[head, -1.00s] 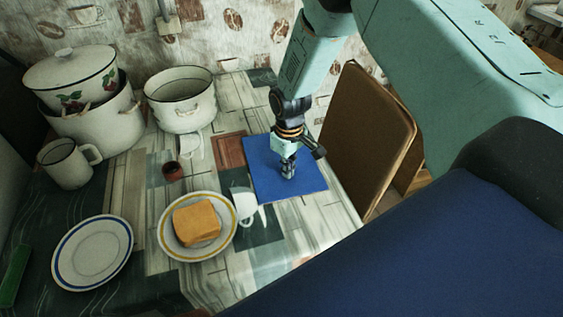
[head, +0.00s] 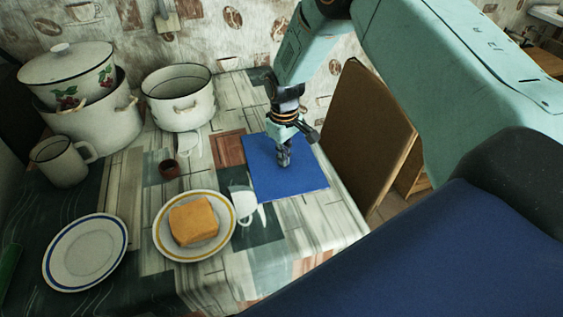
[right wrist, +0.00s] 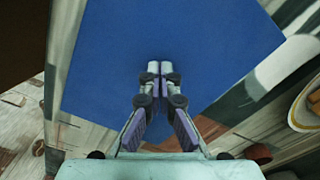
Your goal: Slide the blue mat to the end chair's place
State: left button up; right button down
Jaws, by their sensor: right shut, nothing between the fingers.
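The blue mat (head: 296,185) lies flat on the table near its right edge, beside the chair. The brown chair (head: 366,135) stands against that edge, its back upright. My right gripper (head: 284,163) is shut and empty, pointing down over the mat's upper middle. In the right wrist view the closed fingertips (right wrist: 153,68) meet over the blue mat (right wrist: 200,45); I cannot tell whether they press on it. The fingers hide a small part of the mat. My left gripper does not show in any view.
A plate with a yellow rim (head: 163,243) holds a bread-coloured block (head: 194,221) left of the mat. An empty blue-rimmed plate (head: 85,252), a mug (head: 62,163), a white pot (head: 179,100), stacked pots (head: 100,128) and a small brown cup (head: 169,169) stand further left.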

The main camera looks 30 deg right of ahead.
jog(key=shift+w+d+f+b, duration=0.1)
jog(key=shift+w+d+b, duration=0.15)
jog(key=shift+w+b, duration=0.7)
jog(key=shift+w+d+f+b, duration=0.1)
jog(key=shift+w+d+b, duration=0.15)
jog(key=shift+w+b, duration=0.7)
jog(key=shift+w+r+p, duration=0.2)
jog(key=shift+p, duration=0.15)
notch_tip(320, 180, up, 7)
jog(key=p, duration=0.5)
jog(key=shift+p, duration=0.4)
jog(key=shift+f, duration=0.15)
